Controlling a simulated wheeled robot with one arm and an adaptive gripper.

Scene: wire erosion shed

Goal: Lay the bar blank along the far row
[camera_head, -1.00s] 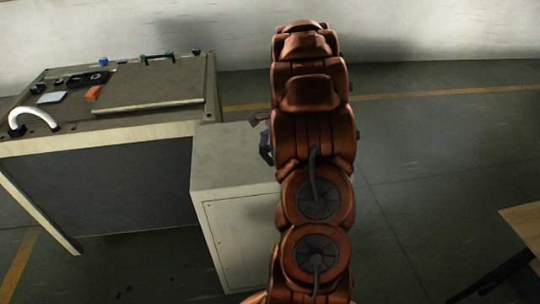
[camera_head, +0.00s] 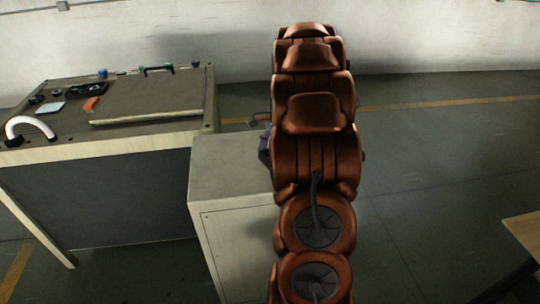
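My copper-coloured arm stands upright through the middle of the head view. Only a small dark part, seemingly of my gripper (camera_head: 264,148), shows at the arm's left edge, over the top of a pale cabinet. Its fingers are mostly hidden behind the arm, so I cannot tell whether it is open or holds anything. A long pale strip (camera_head: 150,115) lies along the front of a plate on the workbench (camera_head: 110,146) at left. I cannot tell whether it is the bar blank or the plate's edge. I cannot make out the far row for certain.
The bench also carries an orange block (camera_head: 91,103), a light blue block (camera_head: 50,107), a white curved handle (camera_head: 30,124) and small dark parts. The pale cabinet (camera_head: 228,160) stands against its right side. Open floor (camera_head: 430,170) lies right; a wooden edge (camera_head: 524,231) shows far right.

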